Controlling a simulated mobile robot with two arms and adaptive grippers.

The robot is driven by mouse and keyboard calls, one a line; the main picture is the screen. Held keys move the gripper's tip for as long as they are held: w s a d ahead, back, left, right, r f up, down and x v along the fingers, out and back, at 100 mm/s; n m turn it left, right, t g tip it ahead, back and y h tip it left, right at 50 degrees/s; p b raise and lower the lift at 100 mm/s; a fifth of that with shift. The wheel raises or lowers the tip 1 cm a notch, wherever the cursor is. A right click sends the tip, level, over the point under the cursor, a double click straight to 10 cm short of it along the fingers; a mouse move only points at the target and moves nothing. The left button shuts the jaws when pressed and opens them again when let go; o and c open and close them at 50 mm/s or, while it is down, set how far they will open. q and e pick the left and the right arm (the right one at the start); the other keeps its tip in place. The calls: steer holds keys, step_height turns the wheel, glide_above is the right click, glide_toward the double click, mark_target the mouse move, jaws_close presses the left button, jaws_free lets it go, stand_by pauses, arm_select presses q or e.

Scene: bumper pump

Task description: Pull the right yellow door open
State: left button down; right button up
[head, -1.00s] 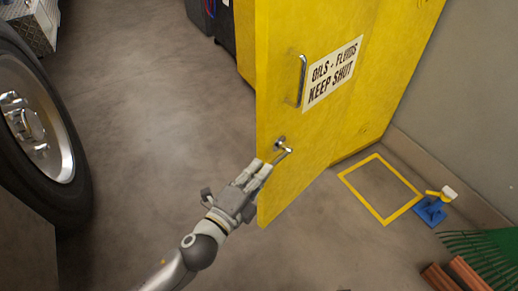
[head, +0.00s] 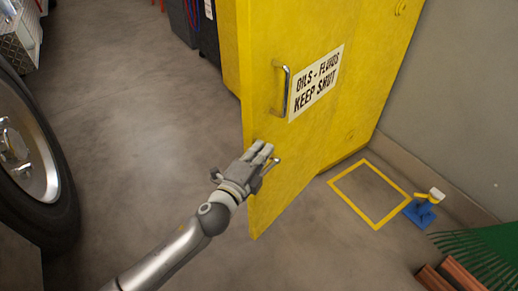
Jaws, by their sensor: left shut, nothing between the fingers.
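The yellow door (head: 300,150) stands ajar, swung out from the yellow cabinet (head: 230,45) behind it. It carries a sign (head: 316,83) reading "OILS - FLUIDS KEEP SHUT". A vertical metal handle (head: 286,92) sits left of the sign. My right gripper is out of view.
A large vehicle wheel (head: 28,165) stands at the left. A yellow floor square (head: 345,202), a blue object with a yellow and white top (head: 420,212), a green rake-like head (head: 480,255) and brown bars (head: 450,278) lie at the right. The middle floor is clear.

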arm_select(q)
steer(key=shift+w+a, duration=0.25)
steer(key=shift+a, duration=0.05)
steer(key=shift+a, duration=0.1)
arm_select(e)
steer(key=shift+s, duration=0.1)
